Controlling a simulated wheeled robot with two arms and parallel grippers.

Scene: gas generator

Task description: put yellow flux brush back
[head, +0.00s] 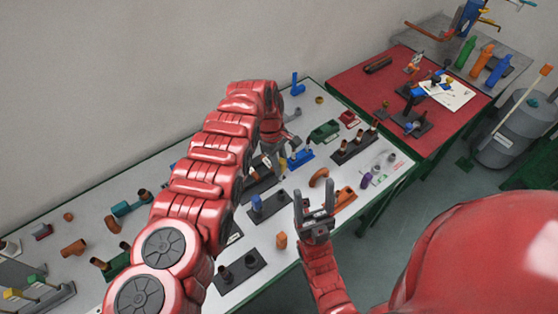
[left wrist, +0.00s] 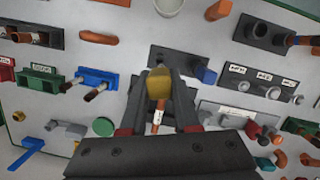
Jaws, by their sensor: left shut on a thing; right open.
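The yellow flux brush (left wrist: 158,88) is between the fingers of my left gripper (left wrist: 160,80) in the left wrist view. Its yellow end faces the camera, and a white label shows on its shaft. My right gripper (head: 315,208) is open and empty, fingers up, near the table's front edge.
A green holder (left wrist: 38,80) stands beyond the blue one. A black rack (left wrist: 185,62) and another black rack (left wrist: 258,85) stand near my left gripper. Several fittings are spread over the table (head: 90,205). A red table (head: 385,65) adjoins at the right.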

